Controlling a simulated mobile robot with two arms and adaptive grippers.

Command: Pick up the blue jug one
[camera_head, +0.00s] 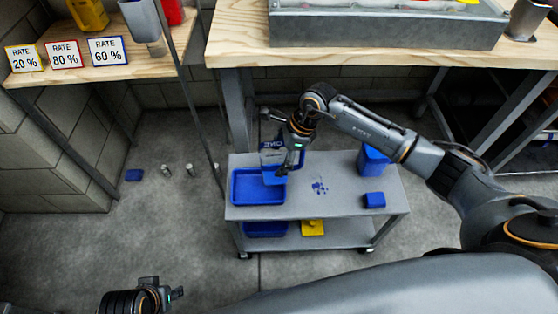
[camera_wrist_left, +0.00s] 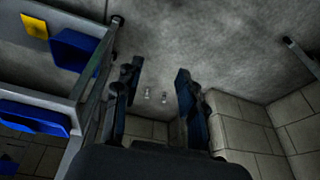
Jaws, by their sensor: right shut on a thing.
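The blue jug marked ONE (camera_head: 271,158) is at the back of the grey cart's top, over the rear right part of a blue tray (camera_head: 232,188). Its lettering appears upside down. My right gripper (camera_head: 294,152) is shut on its right side and partly hides it. I cannot tell whether the jug touches the tray. My left gripper (camera_head: 164,297) is low at the bottom left of the head view, far from the jug. In the left wrist view the left gripper's fingers (camera_wrist_left: 158,98) are apart with nothing between them.
On the cart (camera_head: 338,207) stand another blue container (camera_head: 372,161) and a small blue block (camera_head: 374,200). The lower shelf holds a blue tray (camera_head: 265,230) and a yellow item (camera_head: 312,228). A wooden workbench (camera_head: 380,52) overhangs behind. Small cylinders (camera_head: 190,170) stand on the floor.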

